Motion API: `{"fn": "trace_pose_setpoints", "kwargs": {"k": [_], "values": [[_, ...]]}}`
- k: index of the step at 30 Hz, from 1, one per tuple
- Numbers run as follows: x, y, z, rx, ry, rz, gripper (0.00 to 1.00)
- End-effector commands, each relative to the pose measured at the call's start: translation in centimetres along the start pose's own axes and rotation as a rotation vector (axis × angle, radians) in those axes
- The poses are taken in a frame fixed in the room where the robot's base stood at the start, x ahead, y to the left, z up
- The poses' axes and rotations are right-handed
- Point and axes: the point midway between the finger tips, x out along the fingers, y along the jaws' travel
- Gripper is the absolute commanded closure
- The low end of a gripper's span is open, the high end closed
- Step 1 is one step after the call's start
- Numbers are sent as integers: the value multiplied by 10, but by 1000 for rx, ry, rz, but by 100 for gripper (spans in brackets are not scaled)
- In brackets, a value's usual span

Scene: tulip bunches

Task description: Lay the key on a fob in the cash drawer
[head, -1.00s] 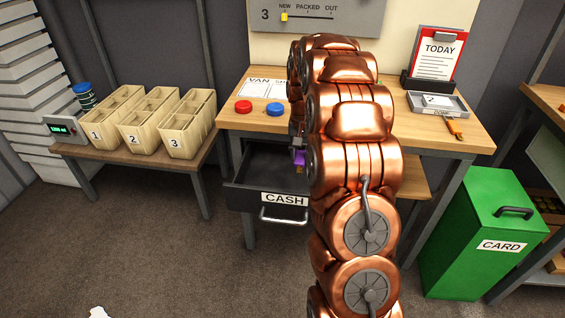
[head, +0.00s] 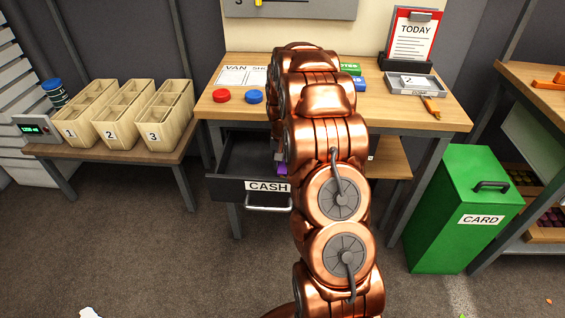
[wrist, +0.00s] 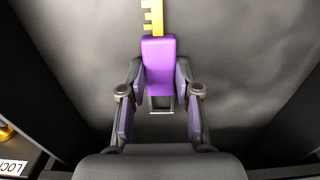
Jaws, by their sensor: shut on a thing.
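The cash drawer (head: 235,188) is pulled open under the bench, with a CASH label and a handle on its dark front. My gripper (wrist: 158,75) is shut on the purple fob (wrist: 158,52) of the key. The gold toothed key (wrist: 152,12) points away from the fingers, cut off by the top edge of the wrist view. Dark grey surface lies behind it, apparently the drawer's inside. In the head view a bit of purple (head: 281,168) shows just behind the drawer front. My copper arm hides most of the gripper and the drawer's right part there.
The bench top (head: 225,113) holds a red button (head: 222,96), a blue button (head: 254,96) and a grey tray (head: 412,83). Numbered wooden bins (head: 165,120) stand at left. A green CARD bin (head: 460,210) stands at right. Dark walls flank the gripper in the wrist view.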

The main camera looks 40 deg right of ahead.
Motion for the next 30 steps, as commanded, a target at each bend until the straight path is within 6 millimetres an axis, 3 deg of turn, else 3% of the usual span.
{"fn": "trace_pose_setpoints", "kwargs": {"k": [9, 10, 16, 26, 30], "values": [[2, 0, -1, 0, 2, 0, 97], [2, 0, -1, 0, 2, 0, 65], [1, 0, -1, 0, 3, 0, 44], [0, 0, -1, 0, 3, 0, 43], [-10, 0, -1, 0, 5, -1, 43]]}}
